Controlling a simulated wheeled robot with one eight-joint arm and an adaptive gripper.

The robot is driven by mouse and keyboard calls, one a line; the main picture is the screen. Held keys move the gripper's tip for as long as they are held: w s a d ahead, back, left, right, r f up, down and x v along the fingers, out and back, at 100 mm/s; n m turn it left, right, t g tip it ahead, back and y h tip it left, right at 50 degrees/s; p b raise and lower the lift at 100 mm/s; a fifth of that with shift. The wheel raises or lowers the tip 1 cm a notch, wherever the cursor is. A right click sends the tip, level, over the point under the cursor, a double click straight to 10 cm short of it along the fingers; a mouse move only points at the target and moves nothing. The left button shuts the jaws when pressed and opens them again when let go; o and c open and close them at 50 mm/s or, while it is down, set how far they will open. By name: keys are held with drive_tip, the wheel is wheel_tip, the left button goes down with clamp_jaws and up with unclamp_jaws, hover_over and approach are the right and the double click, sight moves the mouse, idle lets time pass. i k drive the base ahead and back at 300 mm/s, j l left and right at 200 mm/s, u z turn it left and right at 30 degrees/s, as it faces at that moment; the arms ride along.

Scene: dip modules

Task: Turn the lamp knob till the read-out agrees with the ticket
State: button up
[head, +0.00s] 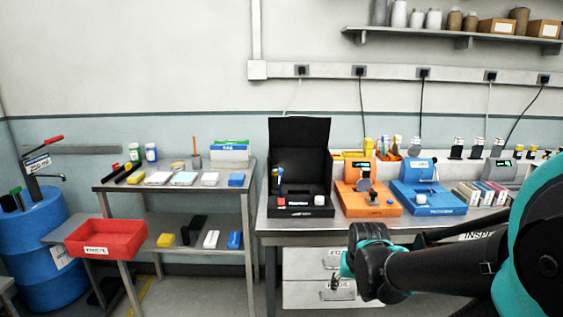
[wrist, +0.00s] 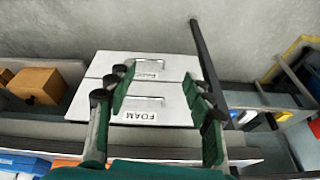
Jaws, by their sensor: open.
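A black case (head: 299,165) with its lid up stands at the left of the bench, with a pale round knob (head: 319,200) and a small red patch at its front. Which knob is the lamp's I cannot tell. Small dark displays show at their backs, too small to read, and I cannot make out a ticket. My gripper (head: 337,277) is open and empty, low before the bench drawers. In the wrist view my gripper (wrist: 157,92) has its fingers apart before the drawers.
White drawers (head: 320,293) hang under the bench; the wrist view shows a drawer marked FOAM (wrist: 170,105). A red bin (head: 106,239) and a trolley (head: 175,184) stand left, beside a blue drum (head: 45,235). Small boxes (head: 482,193) sit right of the blue unit.

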sight(319, 199)
drive_tip(key=i+j, duration=0.2)
drive_tip(key=i, duration=0.2)
drive_tip(key=i+j, duration=0.2)
drive_tip(key=i, duration=0.2)
